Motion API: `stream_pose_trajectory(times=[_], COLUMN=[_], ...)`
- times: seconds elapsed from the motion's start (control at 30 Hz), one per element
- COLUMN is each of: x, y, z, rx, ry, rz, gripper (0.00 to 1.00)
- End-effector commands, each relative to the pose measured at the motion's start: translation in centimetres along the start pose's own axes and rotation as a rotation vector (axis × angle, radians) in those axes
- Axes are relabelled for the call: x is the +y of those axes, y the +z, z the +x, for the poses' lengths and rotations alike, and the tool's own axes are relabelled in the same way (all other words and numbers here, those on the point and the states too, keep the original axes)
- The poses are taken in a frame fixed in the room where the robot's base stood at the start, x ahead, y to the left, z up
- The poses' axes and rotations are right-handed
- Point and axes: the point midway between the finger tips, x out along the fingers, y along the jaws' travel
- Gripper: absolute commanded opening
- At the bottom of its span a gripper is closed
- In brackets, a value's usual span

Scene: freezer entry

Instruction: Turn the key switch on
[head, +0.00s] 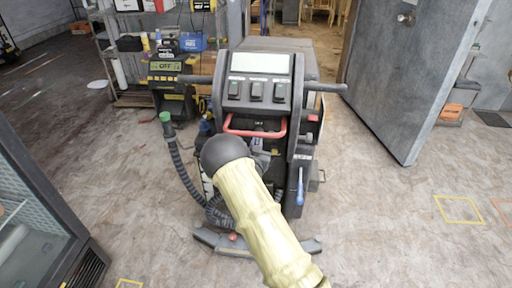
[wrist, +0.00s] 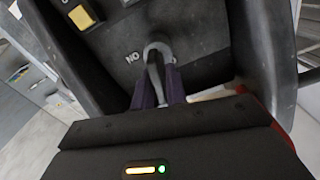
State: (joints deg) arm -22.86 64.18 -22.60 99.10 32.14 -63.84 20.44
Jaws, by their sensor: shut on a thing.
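The key switch (wrist: 158,48) is a round grey collar on the dark machine panel in the wrist view, with a grey key standing out from it. My gripper (wrist: 158,84) has its two purple fingers on either side of the key and is shut on it. Letters reading "NO" in this view are printed on the panel just left of the collar. In the head view the floor-cleaning machine (head: 262,90) stands ahead, and my yellow-sleeved arm reaches to its front. The key and my fingers are hidden behind the arm there.
The machine has a red handle (head: 255,133) and dark side handlebars. A hose with a green cap (head: 165,116) hangs at its left. A glass-fronted cabinet (head: 40,215) stands front left, an open grey door (head: 415,75) at right. The floor on the right is mostly clear.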

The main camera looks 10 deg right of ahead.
Motion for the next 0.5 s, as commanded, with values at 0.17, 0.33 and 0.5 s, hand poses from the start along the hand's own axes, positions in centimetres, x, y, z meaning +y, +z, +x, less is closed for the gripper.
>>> stream_pose_trajectory(times=[0.17, 0.33, 0.5], x=[0.27, 0.43, 0.64], y=[0.47, 0.54, 0.68], z=[0.0, 0.01, -0.01], rx=[0.001, 0.002, 0.001], ry=[0.0, -0.001, -0.001], rz=[0.157, 0.319, 0.48], gripper=[0.0, 0.0, 0.0])
